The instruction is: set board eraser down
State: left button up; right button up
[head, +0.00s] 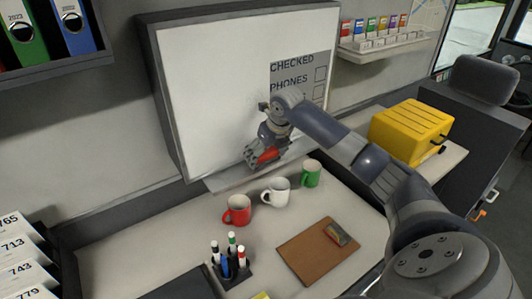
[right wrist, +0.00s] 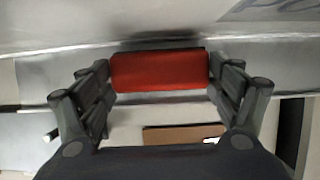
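The board eraser (head: 268,155) is a red block with a dark edge at the foot of the whiteboard (head: 210,90). My right gripper (head: 262,157) is around it, and the right wrist view shows the red eraser (right wrist: 160,71) spanning the gap between its two fingers, one against each end. The eraser is close to the board's face, over the narrow grey tray (head: 225,180) along the board's lower edge. Whether its underside touches the tray cannot be told. My left gripper is not in view.
Red (head: 237,210), white (head: 275,191) and green (head: 311,174) mugs stand on the desk just in front of the tray. A marker holder (head: 232,270), a brown clipboard (head: 305,258) and a yellow box (head: 408,130) are nearby.

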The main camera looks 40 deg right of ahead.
jog(key=shift+o, duration=1)
jog(key=shift+r, duration=0.35)
jog(key=b+v, duration=0.2)
jog(key=v, duration=0.9)
jog(key=shift+s+r, duration=0.2)
jog(key=shift+s, duration=0.05)
